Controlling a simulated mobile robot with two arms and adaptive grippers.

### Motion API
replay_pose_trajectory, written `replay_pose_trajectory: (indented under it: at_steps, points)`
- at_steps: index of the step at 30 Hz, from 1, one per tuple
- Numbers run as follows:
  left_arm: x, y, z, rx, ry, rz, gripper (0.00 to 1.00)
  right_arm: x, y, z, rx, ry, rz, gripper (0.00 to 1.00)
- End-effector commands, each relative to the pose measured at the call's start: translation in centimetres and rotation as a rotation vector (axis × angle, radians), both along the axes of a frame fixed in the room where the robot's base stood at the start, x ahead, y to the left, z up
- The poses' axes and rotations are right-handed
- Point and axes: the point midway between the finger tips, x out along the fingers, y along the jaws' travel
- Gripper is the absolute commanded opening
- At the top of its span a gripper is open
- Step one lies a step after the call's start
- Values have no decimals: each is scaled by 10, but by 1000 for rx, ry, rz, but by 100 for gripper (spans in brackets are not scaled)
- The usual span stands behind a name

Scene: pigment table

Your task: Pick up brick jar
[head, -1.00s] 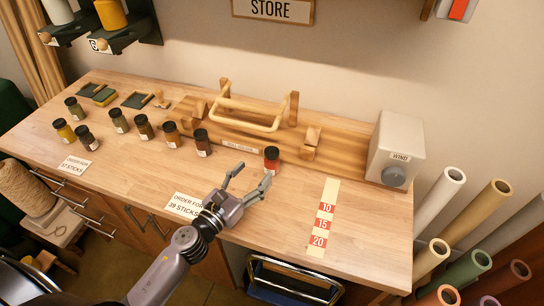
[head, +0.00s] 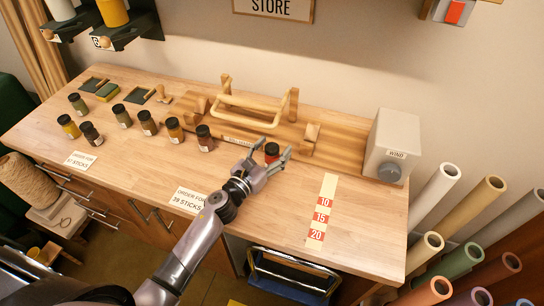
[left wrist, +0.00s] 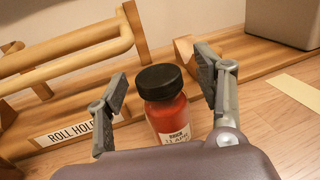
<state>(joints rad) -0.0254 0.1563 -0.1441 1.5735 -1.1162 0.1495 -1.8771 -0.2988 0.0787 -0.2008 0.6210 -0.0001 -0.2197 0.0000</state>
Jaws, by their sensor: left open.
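The brick jar (head: 271,150) is a small red jar with a black lid, standing upright on the wooden table in front of the roll holder. In the left wrist view the brick jar (left wrist: 168,105) shows a white label, partly cut off by my gripper's body. My left gripper (head: 270,148) is open, with one finger on each side of the jar. In the left wrist view the left gripper (left wrist: 163,92) has visible gaps between both fingers and the jar. My right gripper is not in view.
The wooden roll holder (head: 226,126) stands just behind the jar. Several other jars, including a dark red one (head: 205,138), stand to the left. A grey WIND box (head: 392,145) is at right. The table front right of the gripper is clear apart from a numbered strip (head: 322,208).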

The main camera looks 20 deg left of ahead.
Motion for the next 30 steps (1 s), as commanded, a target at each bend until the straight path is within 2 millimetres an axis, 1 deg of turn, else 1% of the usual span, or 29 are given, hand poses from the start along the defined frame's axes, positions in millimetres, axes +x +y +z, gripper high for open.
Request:
replay_pose_trajectory:
  at_steps: [2,27,28,30]
  points:
    - [0,0,0,0,0,0,61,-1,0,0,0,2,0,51]
    - [0,0,0,1,0,1,5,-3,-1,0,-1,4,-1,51]
    - [0,0,0,1,0,1,3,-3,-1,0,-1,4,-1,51]
    - [0,0,0,1,-1,0,3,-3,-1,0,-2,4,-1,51]
